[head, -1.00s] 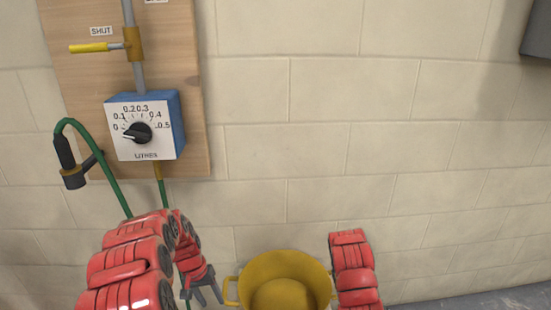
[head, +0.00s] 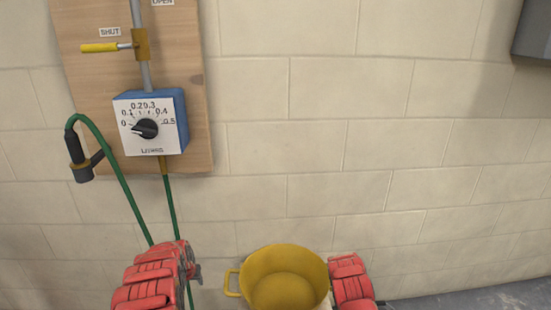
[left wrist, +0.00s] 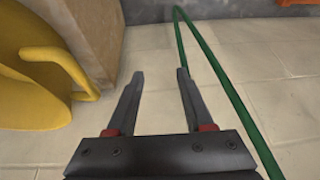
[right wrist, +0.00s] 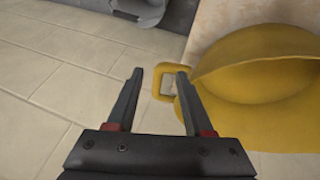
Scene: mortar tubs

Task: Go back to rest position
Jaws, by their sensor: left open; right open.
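My left gripper (left wrist: 160,74) is open and empty in the left wrist view, above the tiled floor. In the head view only a small dark part of it (head: 196,274) shows beside my red left arm, low and left of the yellow tub (head: 285,262). My right gripper (right wrist: 160,73) is open and empty in the right wrist view, with the tub's handle (right wrist: 171,93) close by its right finger. It appears apart from the handle, but I cannot be sure. The right gripper is hidden in the head view, where my right arm stands right of the tub.
A board (head: 198,110) on the block wall carries a blue dial box (head: 182,125), its knob near 0, and a yellow valve lever (head: 98,47) by the SHUT label. A green hose (head: 118,185) hangs down; it also crosses the left wrist view (left wrist: 222,84). Open floor (right wrist: 50,85) shows left of the tub.

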